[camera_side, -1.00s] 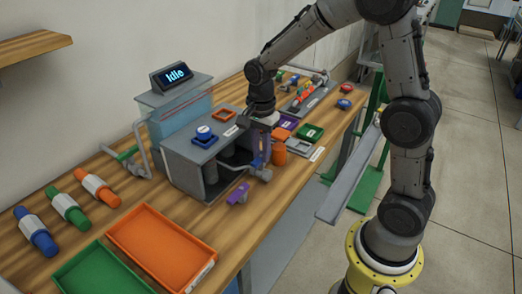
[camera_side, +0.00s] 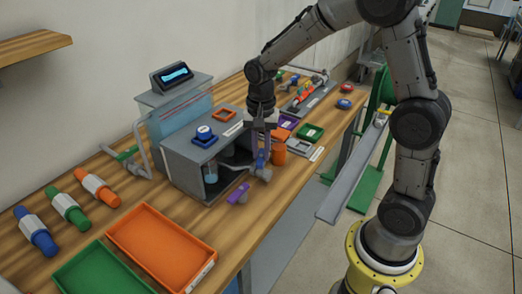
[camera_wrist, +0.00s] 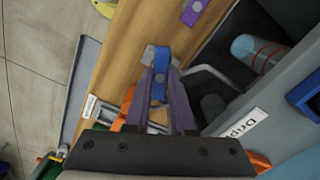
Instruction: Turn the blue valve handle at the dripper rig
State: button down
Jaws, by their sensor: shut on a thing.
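The blue valve handle (camera_side: 261,160) is on the front of the grey dripper rig (camera_side: 186,158), at the end of a pipe. My gripper (camera_side: 261,150) reaches down to it from above. In the wrist view, its two fingers (camera_wrist: 160,88) are shut on the blue handle (camera_wrist: 161,66), one on each side. A beaker (camera_side: 211,174) stands inside the rig with a bluish content; it also shows in the wrist view (camera_wrist: 250,50). The display (camera_side: 173,76) on top shows a light blue bar. Part of the handle is hidden by the fingers.
A purple part (camera_side: 238,194) lies on the bench in front of the valve. Orange (camera_side: 206,283) and green (camera_side: 62,291) trays are at the front left. Small coloured holders sit behind the gripper.

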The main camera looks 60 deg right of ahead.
aim_at(261, 156)
jog(key=n, duration=1.2)
jog(key=shift+r+n, duration=0.1)
jog(key=shift+n, duration=0.2)
dwell(0.4)
jog(key=c, duration=0.8)
grip_release()
jog(key=shift+o, duration=0.2)
notch_tip(261, 156, up, 14)
